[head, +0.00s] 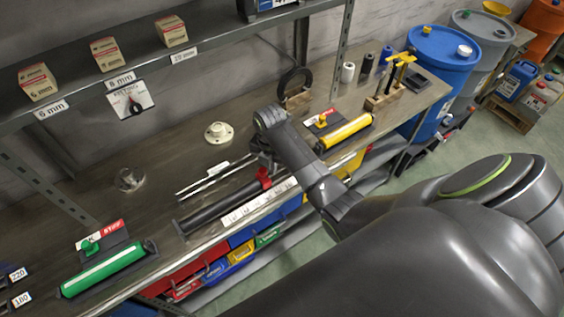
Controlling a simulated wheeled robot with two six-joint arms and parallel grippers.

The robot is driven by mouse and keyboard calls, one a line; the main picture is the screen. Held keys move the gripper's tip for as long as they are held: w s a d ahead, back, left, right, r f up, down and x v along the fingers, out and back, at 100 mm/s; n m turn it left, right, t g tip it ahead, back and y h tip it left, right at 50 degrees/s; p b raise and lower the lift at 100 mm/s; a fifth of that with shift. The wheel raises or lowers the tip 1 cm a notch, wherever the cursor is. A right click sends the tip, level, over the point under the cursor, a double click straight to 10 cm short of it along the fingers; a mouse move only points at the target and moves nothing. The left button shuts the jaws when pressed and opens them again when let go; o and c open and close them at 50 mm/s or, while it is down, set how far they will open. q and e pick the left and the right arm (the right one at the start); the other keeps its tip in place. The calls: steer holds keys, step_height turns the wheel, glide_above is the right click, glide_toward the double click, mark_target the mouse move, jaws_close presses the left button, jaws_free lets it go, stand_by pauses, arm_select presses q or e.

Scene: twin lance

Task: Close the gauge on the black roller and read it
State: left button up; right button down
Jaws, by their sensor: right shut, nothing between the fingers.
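A long black roller or bar (215,210) lies along the front of the bench, with a red piece (264,178) at its right end. A white marked strip (258,203) lies along the front edge beside it. Two thin parallel rods with a white label (205,179) lie just behind. Which of these parts forms the gauge is unclear, and no reading is legible. My right gripper (262,156) is over the right end of the rods, near the red piece. It is shut and empty, and largely hidden by my own arm. My left gripper is not in view.
A green roller (102,270) is at the front left, a yellow roller (346,132) to the right. A round white flanged fitting (218,132) and a black ring on a wooden stand (295,87) are behind. A shelf with small boxes (106,53) overhangs the bench. Blue drum (436,75) at right.

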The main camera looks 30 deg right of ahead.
steer(key=shift+w+d, duration=0.1)
steer(key=shift+d, duration=0.6)
steer(key=shift+r, duration=0.1)
step_height(320, 180, up, 8)
stand_by(0.4)
stand_by(0.4)
